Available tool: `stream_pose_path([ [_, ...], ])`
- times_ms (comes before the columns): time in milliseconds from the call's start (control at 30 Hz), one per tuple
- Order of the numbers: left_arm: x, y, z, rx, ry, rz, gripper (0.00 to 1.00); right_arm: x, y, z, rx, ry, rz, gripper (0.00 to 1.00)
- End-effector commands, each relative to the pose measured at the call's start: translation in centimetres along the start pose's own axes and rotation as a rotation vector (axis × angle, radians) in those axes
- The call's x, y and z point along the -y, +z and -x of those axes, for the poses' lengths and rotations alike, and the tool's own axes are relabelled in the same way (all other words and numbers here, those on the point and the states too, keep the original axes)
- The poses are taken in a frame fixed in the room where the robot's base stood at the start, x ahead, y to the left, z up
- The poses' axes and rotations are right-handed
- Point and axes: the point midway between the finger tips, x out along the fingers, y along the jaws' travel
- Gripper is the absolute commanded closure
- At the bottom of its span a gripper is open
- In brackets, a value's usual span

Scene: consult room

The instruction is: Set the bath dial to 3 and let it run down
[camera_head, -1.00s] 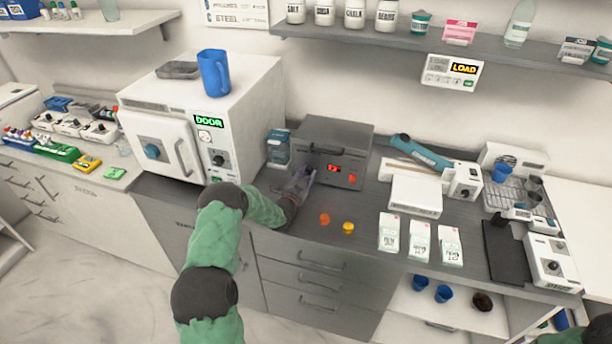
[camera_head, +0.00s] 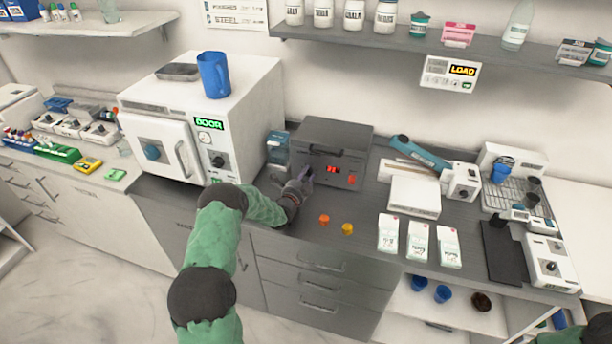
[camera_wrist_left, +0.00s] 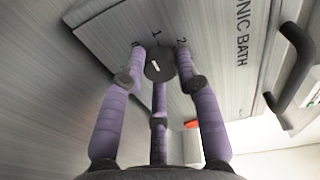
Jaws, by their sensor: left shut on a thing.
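The grey sonic bath (camera_head: 335,138) stands on the dark counter, with a lit red display (camera_head: 333,169) and a red button (camera_head: 351,180) on its front. Its round dark dial (camera_wrist_left: 160,66) shows in the left wrist view, with a white pointer mark slanting up-left and the labels 0, 1 and 2 around it; other labels are hidden. My left gripper (camera_head: 303,179) is at the bath's front left. Its purple fingers (camera_wrist_left: 160,75) are shut around the dial. My right gripper is out of view; only a bit of that arm shows at the lower right corner.
An orange cup (camera_head: 324,219) and a yellow cup (camera_head: 347,229) stand on the counter right of my left gripper. A white oven (camera_head: 240,120) stands to the left. White packets (camera_head: 388,233) lie to the right. The bath's dark handle (camera_wrist_left: 290,75) sticks out.

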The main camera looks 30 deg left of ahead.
Motion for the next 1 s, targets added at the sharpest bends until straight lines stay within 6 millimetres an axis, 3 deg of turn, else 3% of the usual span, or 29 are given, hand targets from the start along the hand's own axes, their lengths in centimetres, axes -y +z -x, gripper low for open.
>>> stream_pose_path([
  [767, 0.4, 0.1, 0.0, 0.045, 0.06, -0.733, 1.0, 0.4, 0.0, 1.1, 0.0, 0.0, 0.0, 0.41],
  [1000, 0.6, 0.0, 0.0, 0.057, 0.079, -0.959, 1.0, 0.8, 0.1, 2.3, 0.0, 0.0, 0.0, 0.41],
])
